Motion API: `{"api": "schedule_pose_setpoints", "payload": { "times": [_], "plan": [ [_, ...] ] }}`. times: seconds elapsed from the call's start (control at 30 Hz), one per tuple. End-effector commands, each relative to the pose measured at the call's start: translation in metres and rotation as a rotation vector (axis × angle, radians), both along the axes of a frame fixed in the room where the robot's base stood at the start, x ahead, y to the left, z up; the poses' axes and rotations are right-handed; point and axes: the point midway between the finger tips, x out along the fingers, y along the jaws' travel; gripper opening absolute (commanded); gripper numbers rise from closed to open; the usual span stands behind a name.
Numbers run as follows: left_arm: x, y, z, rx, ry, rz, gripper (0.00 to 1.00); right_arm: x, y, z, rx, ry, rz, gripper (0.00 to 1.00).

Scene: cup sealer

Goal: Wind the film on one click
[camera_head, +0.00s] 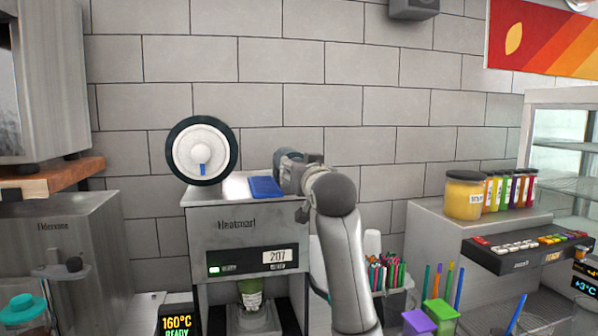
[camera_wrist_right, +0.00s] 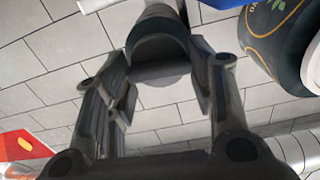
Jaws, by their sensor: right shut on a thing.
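A blue piece (camera_head: 265,187) lies on the top. My right gripper (camera_head: 291,172) is at the top right of the sealer. In the wrist view its fingers close on a dark grey rounded knob (camera_wrist_right: 160,42). My left gripper is out of view.
A brown-edged shelf (camera_head: 55,177) and a steel machine (camera_head: 70,240) stand at the left. Pen-like sticks (camera_head: 387,272), a purple-topped box (camera_head: 418,322) and a green box (camera_head: 441,312) are right of my arm. A yellow jar (camera_head: 464,196) stands further right.

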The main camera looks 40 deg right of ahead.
Motion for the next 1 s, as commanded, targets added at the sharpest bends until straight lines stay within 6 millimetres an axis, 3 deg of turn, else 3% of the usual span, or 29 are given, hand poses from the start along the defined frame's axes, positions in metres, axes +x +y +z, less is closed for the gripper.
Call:
{"api": "schedule_pose_setpoints", "payload": {
  "times": [0.5, 1.0],
  "plan": [
    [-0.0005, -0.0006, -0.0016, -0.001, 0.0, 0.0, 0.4, 0.0005, -0.0003, -0.0031, 0.323, -0.169, 0.002, 0.26],
    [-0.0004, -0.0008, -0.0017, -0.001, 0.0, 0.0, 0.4, 0.0003, -0.0009, -0.0037, 0.396, -0.208, 0.001, 0.26]
  ]
}}
